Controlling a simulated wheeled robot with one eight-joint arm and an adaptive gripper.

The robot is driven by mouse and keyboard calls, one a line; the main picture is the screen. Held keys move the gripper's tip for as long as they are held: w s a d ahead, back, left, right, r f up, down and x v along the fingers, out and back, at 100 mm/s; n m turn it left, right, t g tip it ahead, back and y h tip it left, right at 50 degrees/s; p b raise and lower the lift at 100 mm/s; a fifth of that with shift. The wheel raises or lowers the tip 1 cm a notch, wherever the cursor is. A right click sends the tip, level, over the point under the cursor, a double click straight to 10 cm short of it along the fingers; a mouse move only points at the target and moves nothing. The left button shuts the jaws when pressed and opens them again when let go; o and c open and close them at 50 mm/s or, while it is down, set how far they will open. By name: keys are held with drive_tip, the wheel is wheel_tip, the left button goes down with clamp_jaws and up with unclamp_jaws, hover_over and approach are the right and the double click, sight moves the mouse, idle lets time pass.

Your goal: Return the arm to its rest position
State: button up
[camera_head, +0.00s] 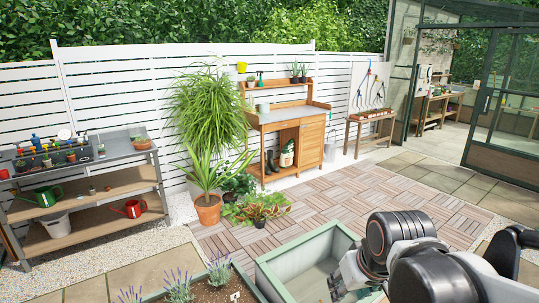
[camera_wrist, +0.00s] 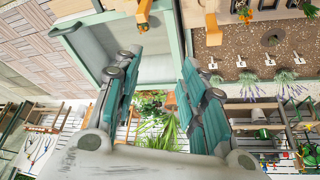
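My arm (camera_head: 420,265) reaches in from the lower right of the head view, over the right side of an open green-rimmed planter box. My gripper (camera_wrist: 158,62) shows in the wrist view with its two teal-padded fingers spread apart. Nothing is between the fingers. In the head view the fingers are mostly hidden or cut off by the lower edge.
The empty-looking planter box (camera_head: 283,257) lies beneath my arm. A soil bed with lavender (camera_head: 178,287) is left of it. A grey-topped bench (camera_head: 110,150) with pots and watering cans, a wooden potting bench (camera_head: 290,115) and a potted plant (camera_head: 208,211) stand behind. The paving between is clear.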

drive_tip(key=s+d+m+t+b, duration=0.1)
drive_tip(key=s+d+t, duration=0.1)
drive_tip(key=s, duration=0.6)
drive_tip(key=shift+s+d+r+m+b, duration=0.2)
drive_tip(key=shift+d+m+b, duration=0.05)
drive_tip(key=shift+m+b, duration=0.1)
idle(0.3)
